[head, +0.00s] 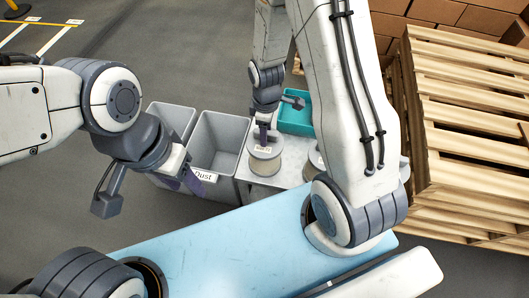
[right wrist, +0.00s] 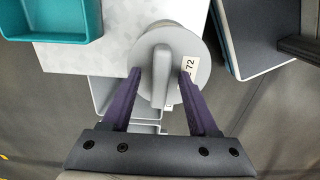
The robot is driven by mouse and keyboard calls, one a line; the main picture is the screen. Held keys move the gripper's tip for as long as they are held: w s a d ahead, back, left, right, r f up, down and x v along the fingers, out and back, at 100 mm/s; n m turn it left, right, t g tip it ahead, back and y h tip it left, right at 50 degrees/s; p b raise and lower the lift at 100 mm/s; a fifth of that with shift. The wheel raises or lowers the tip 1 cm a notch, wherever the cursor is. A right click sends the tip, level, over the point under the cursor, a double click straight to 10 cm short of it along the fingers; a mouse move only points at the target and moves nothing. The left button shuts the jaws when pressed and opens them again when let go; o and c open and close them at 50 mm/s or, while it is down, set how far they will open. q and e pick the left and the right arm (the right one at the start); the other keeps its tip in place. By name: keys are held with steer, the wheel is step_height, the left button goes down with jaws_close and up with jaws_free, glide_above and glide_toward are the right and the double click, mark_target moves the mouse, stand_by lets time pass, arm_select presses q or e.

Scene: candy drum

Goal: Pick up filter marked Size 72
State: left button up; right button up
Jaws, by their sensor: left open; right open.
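The filter (head: 264,166) is a pale cylinder with a grey lid and a small label. It stands upright on a light grey surface (head: 285,178). In the right wrist view the filter (right wrist: 194,46) shows a raised grey handle bar and a label ending in 72. My right gripper (right wrist: 160,78) is open over the lid, with one purple finger on each side of the bar. It also shows above the filter in the head view (head: 264,134). My left gripper (head: 188,180) is open and empty beside the bin marked Dust.
A second filter (head: 313,160) is partly hidden behind my right arm. Two grey bins, one marked Dust (head: 222,124), stand left of the filter. A teal tray (head: 297,123) lies behind it. Wooden pallets (head: 465,110) are stacked at right.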

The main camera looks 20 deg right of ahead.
steer(key=shift+f, duration=0.25)
jaws_close()
stand_by(1.3)
